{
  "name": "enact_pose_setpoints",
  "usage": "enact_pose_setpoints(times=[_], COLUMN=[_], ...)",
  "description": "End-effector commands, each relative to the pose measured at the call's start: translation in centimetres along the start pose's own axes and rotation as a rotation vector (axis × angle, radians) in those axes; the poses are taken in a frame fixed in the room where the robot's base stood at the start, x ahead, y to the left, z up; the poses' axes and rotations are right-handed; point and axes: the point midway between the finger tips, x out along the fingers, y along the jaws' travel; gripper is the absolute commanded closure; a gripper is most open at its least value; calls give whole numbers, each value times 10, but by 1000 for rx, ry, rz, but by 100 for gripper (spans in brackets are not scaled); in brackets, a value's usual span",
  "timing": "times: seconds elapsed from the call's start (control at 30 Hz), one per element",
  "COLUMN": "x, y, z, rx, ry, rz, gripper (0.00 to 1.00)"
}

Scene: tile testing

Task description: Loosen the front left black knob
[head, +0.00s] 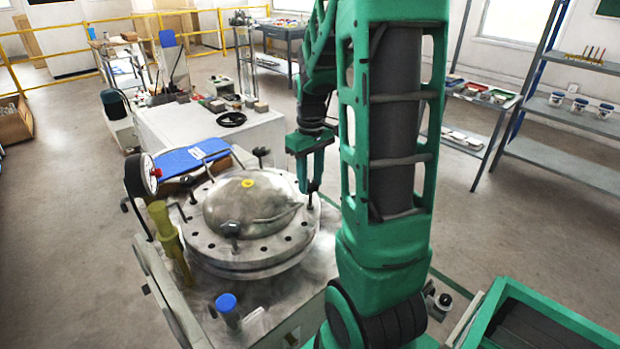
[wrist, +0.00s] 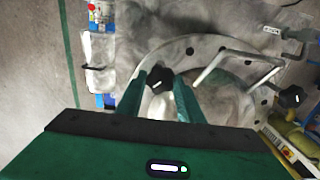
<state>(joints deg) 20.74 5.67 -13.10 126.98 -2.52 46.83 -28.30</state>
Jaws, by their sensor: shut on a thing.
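The testing machine has a round metal flange (head: 262,252) with bolt holes around a domed lid (head: 255,207). My gripper (head: 312,188) points down at the flange's right edge in the head view. In the wrist view its two green fingers (wrist: 163,83) are shut on a black knob (wrist: 158,78), one finger on each side. Another black knob (head: 261,152) stands at the flange's back edge, and one more (head: 232,230) at the front. The wrist view also shows a free black knob (wrist: 291,96) at right.
A pressure gauge (head: 150,174) and a yellow handle (head: 163,220) stand left of the flange. A blue-capped part (head: 227,303) is in front. A blue binder-like object (head: 192,157) lies behind. A cluttered white bench (head: 205,135) stands beyond. Open floor lies to the right.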

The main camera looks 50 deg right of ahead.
Motion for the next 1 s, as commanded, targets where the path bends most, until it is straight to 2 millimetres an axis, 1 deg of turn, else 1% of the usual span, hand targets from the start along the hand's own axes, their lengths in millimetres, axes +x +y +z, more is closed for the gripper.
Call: enact_pose_setpoints(times=[0.03, 0.57, 0.6, 0.63, 0.67, 1.0], x=[2, 2, 2, 2, 2, -2], y=[0, 0, 0, 0, 0, 0], z=[4, 4, 4, 3, 3, 1], rx=[-4, -23, -23, -23, -23, -25], ry=[-9, -9, -9, -9, -8, -2], rz=[-3, -3, -3, -3, -3, 0], gripper=[89, 89, 57, 50, 48, 48])
